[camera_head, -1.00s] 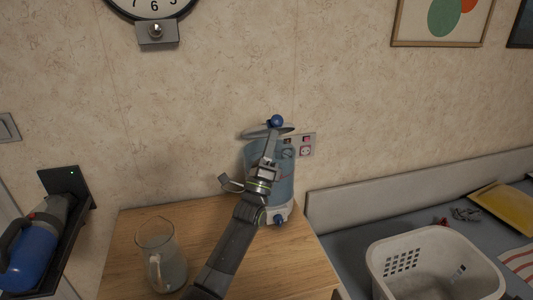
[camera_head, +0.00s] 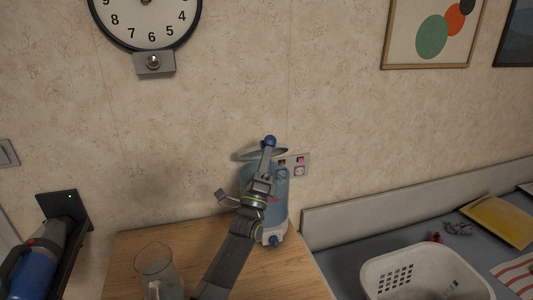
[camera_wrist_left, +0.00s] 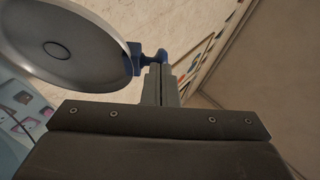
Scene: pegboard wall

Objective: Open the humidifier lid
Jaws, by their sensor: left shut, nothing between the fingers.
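The humidifier (camera_head: 277,210) stands at the back of the wooden table, a translucent blue tank on a white base with a blue knob (camera_head: 273,241). Its grey round lid (camera_head: 248,156) is raised and tilted at the tank's top, with a blue knob (camera_head: 270,140) at its edge. In the left wrist view the lid (camera_wrist_left: 70,45) fills the upper left, and its blue edge piece (camera_wrist_left: 150,58) is at my fingertips. My left gripper (camera_head: 267,158) is shut and empty, beside or touching that piece; contact is unclear. My arm hides part of the tank. My right gripper is out of view.
A glass jug (camera_head: 157,270) stands on the table (camera_head: 200,245) at front left. A wall socket (camera_head: 298,166) is behind the humidifier. A white basket (camera_head: 425,272) sits on the grey surface at right. A blue handheld device (camera_head: 38,265) hangs at left.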

